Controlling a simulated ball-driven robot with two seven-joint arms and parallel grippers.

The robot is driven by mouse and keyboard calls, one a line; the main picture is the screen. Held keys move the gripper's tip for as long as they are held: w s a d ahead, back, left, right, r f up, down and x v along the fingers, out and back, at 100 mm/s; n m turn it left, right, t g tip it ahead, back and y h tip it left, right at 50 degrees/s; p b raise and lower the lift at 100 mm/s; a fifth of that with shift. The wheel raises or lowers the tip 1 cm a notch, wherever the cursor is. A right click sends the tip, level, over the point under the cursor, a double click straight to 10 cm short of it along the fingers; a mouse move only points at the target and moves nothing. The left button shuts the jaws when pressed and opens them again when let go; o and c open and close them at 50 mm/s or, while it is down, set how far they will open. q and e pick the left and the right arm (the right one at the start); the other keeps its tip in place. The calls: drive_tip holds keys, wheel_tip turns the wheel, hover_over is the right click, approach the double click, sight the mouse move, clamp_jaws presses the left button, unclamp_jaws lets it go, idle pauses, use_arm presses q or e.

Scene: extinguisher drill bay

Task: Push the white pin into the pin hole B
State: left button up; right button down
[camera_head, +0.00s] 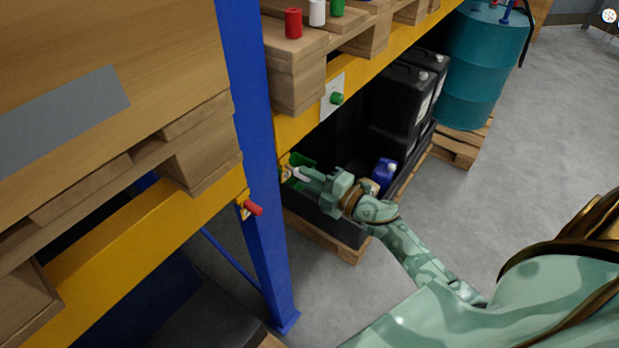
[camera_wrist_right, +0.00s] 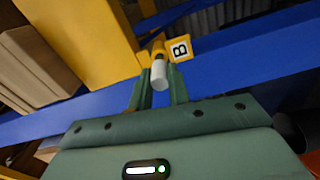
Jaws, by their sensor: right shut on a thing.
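My right gripper (camera_head: 305,177) is shut on the white pin (camera_head: 301,174) in front of the blue rack post. In the right wrist view the white pin (camera_wrist_right: 159,75) sits between the two fingers of the gripper (camera_wrist_right: 159,88). Its far end meets a yellow holder (camera_wrist_right: 158,48) beside a label marked B (camera_wrist_right: 180,50). The yellow holder also shows in the head view (camera_head: 286,172), on the post. The hole itself is hidden behind the pin, so I cannot tell how deep the pin sits. My left gripper is not in view.
A red pin (camera_head: 254,208) sticks out of a similar holder at the post's left. Red (camera_head: 293,23), white (camera_head: 317,12) and green cylinders stand on the pallet. Black canisters and a blue bottle (camera_head: 384,172) are behind my wrist.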

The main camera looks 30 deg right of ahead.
sight(295, 171)
drive_tip(key=shift+x, duration=1.4)
idle(1.0)
drive_tip(key=c, duration=1.5)
unclamp_jaws()
drive_tip(key=shift+o, duration=1.2)
drive_tip(key=shift+w, duration=0.15)
drive_tip(key=v, duration=0.9)
drive_tip(key=shift+p, duration=0.4)
